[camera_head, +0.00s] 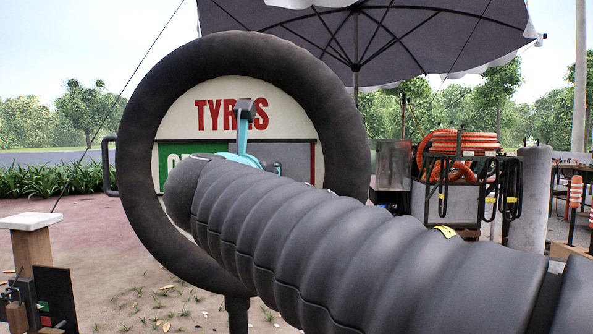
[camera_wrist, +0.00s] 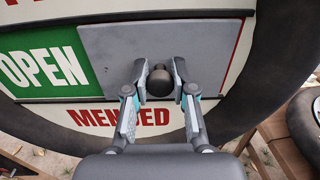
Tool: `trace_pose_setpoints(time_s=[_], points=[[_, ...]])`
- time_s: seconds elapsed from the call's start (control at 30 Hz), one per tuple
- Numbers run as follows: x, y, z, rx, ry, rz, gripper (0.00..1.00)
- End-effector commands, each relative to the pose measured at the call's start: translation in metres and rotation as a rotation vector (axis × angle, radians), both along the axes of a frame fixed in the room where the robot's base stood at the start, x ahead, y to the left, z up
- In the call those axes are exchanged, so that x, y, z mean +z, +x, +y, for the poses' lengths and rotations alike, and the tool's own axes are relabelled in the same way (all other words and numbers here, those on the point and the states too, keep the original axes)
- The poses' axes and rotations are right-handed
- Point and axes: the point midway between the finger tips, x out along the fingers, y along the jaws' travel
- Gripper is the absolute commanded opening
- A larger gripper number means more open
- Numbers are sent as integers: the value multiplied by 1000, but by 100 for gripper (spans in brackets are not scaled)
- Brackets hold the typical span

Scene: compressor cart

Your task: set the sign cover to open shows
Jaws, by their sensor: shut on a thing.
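The round tyre-framed sign (camera_head: 240,65) reads TYRES at the top. In the wrist view, the grey sign cover (camera_wrist: 105,50) lies over the right part of the sign's middle band. The green panel (camera_wrist: 40,60) to its left shows the whole word OPEN, and red MENDED reads below. My gripper (camera_wrist: 159,84) is shut on the cover's dark round knob (camera_wrist: 160,80), one finger on each side. In the head view, the cover (camera_head: 289,152) shows in part beside the green panel (camera_head: 176,152). My arm hides the knob and much of the band there.
A grey parasol (camera_head: 380,45) spreads above the sign. A cart with an orange hose (camera_head: 465,143) stands at the right, beside a grey cylinder (camera_head: 530,195). A wooden post with a pale top (camera_head: 30,221) stands at the left. Paved ground is clear between.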

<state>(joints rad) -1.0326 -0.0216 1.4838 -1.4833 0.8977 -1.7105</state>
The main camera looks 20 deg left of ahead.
Motion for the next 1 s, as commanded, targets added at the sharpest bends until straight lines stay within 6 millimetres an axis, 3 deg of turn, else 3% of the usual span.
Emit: trace_pose_setpoints(time_s=[0.43, 0.47, 0.53, 0.87, 1.0], points=[[0, -3, -3, 7, 0, 0, 0], [0, -3, -3, 7, 0, 0, 30], [0, -3, -3, 6, 0, 0, 48], [0, -5, -1, 13, 0, 0, 50], [1, -16, -2, 16, 2, -1, 50]])
